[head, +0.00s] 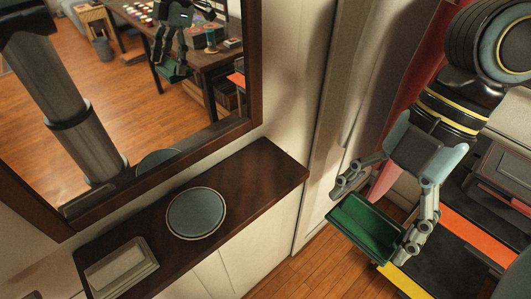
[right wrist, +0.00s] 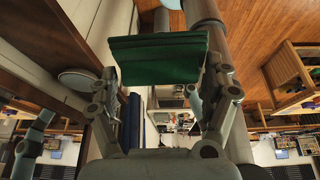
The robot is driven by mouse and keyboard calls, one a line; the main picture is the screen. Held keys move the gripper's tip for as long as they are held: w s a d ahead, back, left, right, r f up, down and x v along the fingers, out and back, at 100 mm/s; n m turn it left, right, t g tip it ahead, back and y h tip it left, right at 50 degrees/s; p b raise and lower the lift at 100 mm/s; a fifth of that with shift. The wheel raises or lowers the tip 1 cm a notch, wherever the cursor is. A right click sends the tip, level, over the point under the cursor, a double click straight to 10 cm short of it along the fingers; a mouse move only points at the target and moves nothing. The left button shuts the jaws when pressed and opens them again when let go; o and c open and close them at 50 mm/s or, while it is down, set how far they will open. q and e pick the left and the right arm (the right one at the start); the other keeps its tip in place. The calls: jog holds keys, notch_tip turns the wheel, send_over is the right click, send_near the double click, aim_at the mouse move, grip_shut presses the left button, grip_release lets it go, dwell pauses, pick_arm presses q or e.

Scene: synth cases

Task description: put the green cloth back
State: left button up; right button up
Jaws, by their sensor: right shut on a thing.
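The green cloth (head: 365,232) is a flat, folded-looking rectangle in the head view. My right gripper (head: 371,224) is shut on it, with one finger at each end, and holds it in the air over the wooden floor, right of the dark shelf. In the right wrist view the cloth (right wrist: 158,62) spans between the two fingertips. Its underside is partly hidden. My left gripper does not show directly in either view.
The dark wooden shelf (head: 250,187) bears a round grey-blue plate (head: 196,213) and a pale rectangular dish (head: 122,268). Its right end is bare. A large dark-framed mirror (head: 253,60) above reflects the room, a table and the cloth. Bare floor (head: 312,275) shows right of the shelf.

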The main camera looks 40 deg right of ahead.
jog(key=shift+w+a+f+b, duration=0.1)
jog(key=shift+w+f+b, duration=0.05)
jog(key=shift+w+b, duration=0.25)
jog(key=w+b, duration=0.3)
jog(key=w, duration=0.2)
jog(key=p, duration=0.3)
send_over(259, 177)
jog(key=d, duration=0.1)
jog(key=shift+s+d+f+b, duration=0.1)
jog(key=shift+d+f+b, duration=0.1)
jog(key=shift+f+b, duration=0.75)
jog(key=shift+s+f, duration=0.1)
jog(key=shift+f, duration=0.25)
notch_tip(259, 177, down, 4)
jog(key=shift+r+p, duration=0.2)
jog(key=shift+p, duration=0.1)
jog(key=shift+w+f, duration=0.2)
jog(key=shift+f, duration=0.1)
